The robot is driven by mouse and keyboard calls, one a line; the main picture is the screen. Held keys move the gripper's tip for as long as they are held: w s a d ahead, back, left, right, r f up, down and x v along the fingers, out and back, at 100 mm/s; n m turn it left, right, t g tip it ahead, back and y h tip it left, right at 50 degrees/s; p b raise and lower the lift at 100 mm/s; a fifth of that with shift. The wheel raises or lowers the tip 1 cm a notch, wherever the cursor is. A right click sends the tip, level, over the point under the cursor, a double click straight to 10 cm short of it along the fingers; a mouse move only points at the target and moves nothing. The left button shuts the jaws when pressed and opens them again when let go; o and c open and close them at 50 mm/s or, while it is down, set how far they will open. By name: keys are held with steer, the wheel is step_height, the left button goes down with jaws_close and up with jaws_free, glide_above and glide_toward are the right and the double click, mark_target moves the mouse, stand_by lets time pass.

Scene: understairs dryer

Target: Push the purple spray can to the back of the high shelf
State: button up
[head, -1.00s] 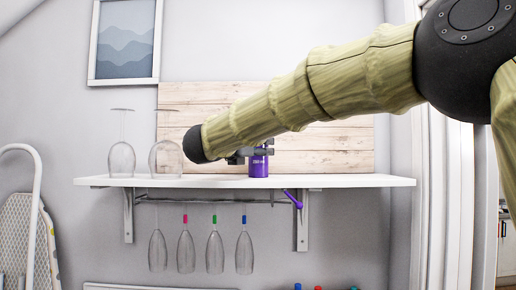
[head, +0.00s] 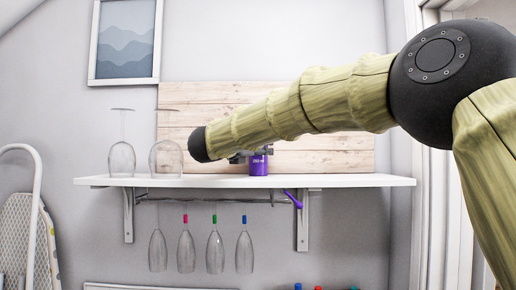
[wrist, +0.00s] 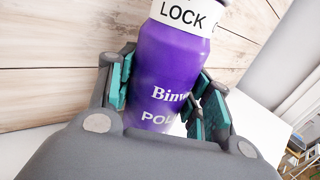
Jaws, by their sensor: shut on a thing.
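The purple spray can (head: 259,167) stands upright on the white high shelf (head: 340,181), in front of the wooden backboard. In the wrist view the can (wrist: 167,75) fills the middle, with a white "LOCK" band near its top. My gripper (head: 262,151) reaches in from the front, partly hidden behind my arm. In the wrist view its teal-padded fingers (wrist: 162,100) are shut on the can from both sides. The head view shows the can's lower part; its top is hidden by my gripper and arm.
Two upturned wine glasses (head: 122,158) (head: 166,158) stand on the shelf left of the can. Several glasses (head: 215,250) hang below the shelf, beside a purple item (head: 293,199). The shelf right of the can is clear. The wooden backboard (head: 320,150) stands behind.

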steer(key=shift+w, duration=0.3)
steer(key=o, duration=1.9)
steer(key=shift+c, duration=0.2)
steer(key=shift+s, duration=0.1)
steer(key=shift+b+v, duration=2.6)
steer(key=shift+v, duration=0.95)
steer(key=shift+b+v, duration=1.7)
steer(key=shift+v, duration=1.2)
